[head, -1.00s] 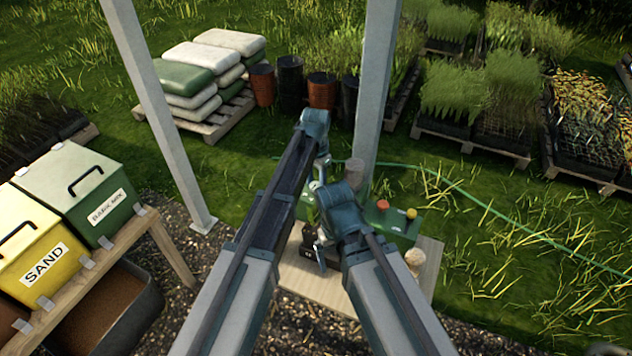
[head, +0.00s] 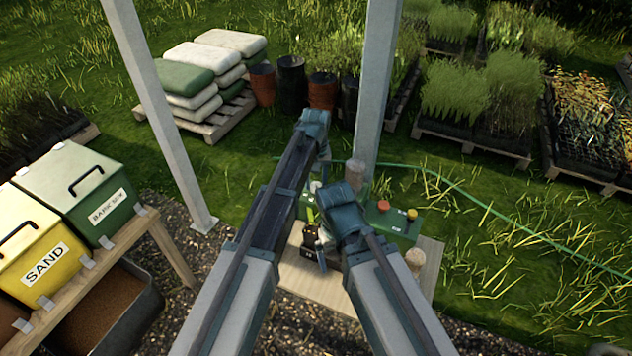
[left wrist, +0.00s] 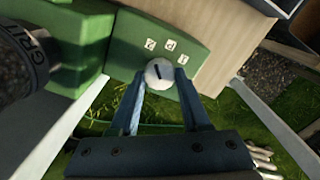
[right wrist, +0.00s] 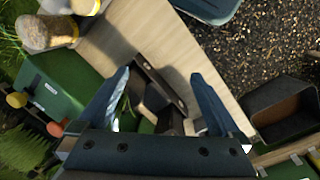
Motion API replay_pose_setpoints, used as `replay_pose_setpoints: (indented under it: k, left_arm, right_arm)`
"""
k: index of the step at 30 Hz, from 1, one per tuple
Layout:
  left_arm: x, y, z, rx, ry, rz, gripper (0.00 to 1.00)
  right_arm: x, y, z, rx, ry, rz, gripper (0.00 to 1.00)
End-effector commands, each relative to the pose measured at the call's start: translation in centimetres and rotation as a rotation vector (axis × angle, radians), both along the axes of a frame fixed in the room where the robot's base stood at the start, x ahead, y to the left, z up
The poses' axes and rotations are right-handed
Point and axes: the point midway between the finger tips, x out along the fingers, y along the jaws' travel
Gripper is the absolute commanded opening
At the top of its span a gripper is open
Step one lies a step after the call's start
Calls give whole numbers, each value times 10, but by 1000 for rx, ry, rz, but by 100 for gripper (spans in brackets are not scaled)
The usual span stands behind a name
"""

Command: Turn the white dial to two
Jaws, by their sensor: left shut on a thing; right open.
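The white dial (left wrist: 159,73) has a short black mark and sits on a green panel (left wrist: 125,42) with several small white number tiles (left wrist: 168,45) beside it. My left gripper (left wrist: 160,76) has its blue fingers on either side of the dial, shut on it. In the head view my left gripper (head: 321,178) hangs over the green unit, and its arm hides much of that unit. My right gripper (right wrist: 160,76) is open above the board. A dark bracket (right wrist: 158,85) shows between its fingers, and I see no grip on it.
A green box (head: 392,222) with a red button (head: 383,206) and a yellow button (head: 412,213) stands right of my grippers on a wooden board (head: 428,278). A dark cylinder (left wrist: 25,62) with partly visible lettering is close to my left gripper. A grey post (head: 376,90) rises behind.

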Motion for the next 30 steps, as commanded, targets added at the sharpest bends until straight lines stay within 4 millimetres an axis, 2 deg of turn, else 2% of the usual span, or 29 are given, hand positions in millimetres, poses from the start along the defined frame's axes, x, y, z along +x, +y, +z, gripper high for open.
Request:
replay_pose_setpoints:
  k: [9, 22, 23, 27, 30]
  left_arm:
    - [0, 0, 0, 0, 0, 70, 0]
    - [0, 0, 0, 0, 0, 76, 0]
    - [0, 0, 0, 0, 0, 76, 50]
    - [0, 0, 0, 0, 0, 76, 75]
    - [0, 0, 0, 0, 0, 75, 76]
  right_arm:
    - [0, 0, 0, 0, 0, 0, 100]
    - [0, 0, 0, 0, 0, 0, 100]
    - [0, 0, 0, 0, 0, 0, 100]
    - [0, 0, 0, 0, 0, 0, 100]
    - [0, 0, 0, 0, 0, 0, 100]
